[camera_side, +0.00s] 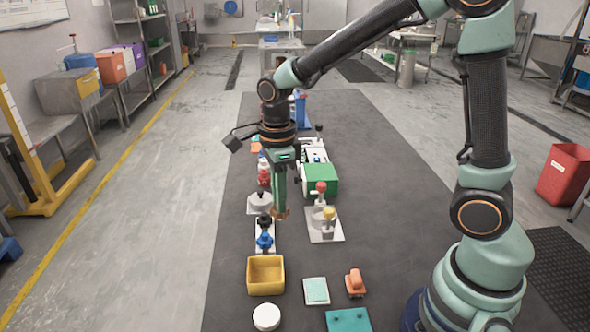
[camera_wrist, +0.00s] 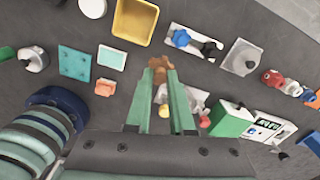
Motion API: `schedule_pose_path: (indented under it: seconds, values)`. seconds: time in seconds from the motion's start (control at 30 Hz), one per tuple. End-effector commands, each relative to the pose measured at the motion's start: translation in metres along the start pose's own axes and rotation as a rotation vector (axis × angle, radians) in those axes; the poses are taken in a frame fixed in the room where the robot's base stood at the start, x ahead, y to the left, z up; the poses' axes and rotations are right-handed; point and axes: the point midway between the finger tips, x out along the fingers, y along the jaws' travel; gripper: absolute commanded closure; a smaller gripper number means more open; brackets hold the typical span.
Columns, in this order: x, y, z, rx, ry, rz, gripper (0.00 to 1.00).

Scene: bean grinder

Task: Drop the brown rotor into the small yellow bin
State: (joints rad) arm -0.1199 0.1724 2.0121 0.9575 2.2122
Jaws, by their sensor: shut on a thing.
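The brown rotor (camera_wrist: 159,68) is between the tips of my gripper (camera_wrist: 160,76) in the wrist view, and the fingers are shut on it. In the side view the rotor (camera_side: 281,214) hangs at the bottom of my gripper (camera_side: 282,207), above the mat. The yellow bin (camera_side: 266,285) stands open on the mat, nearer the side camera and a little left of the gripper. In the wrist view the bin (camera_wrist: 134,19) lies beyond the rotor, up and left, and its visible inside looks empty. The rotor is apart from the bin.
A blue-knobbed fixture (camera_side: 265,238) stands just behind the bin. A plate with red and yellow knobs (camera_side: 325,222) and a green box (camera_side: 320,179) are right of the gripper. A white disc (camera_side: 266,317), a pale green pad (camera_side: 316,291) and an orange piece (camera_side: 355,283) lie near the bin.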

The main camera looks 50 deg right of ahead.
Motion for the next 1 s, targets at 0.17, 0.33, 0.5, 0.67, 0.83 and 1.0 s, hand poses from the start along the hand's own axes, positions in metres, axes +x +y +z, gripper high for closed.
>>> schedule_pose_path:
  seconds: [0.17,0.33,0.5,0.67,0.83,1.0]
  values:
    - [0.022,0.032,0.027,-0.004,0.002,0.002,1.00]
    - [0.032,0.043,0.035,0.001,0.000,0.000,1.00]
    - [0.046,0.043,0.035,0.002,0.002,0.002,1.00]
    - [0.064,0.043,0.035,0.002,0.002,0.002,1.00]
    - [0.080,0.042,0.035,0.001,0.002,0.002,1.00]
    - [0.088,0.042,0.035,0.001,0.001,0.000,1.00]
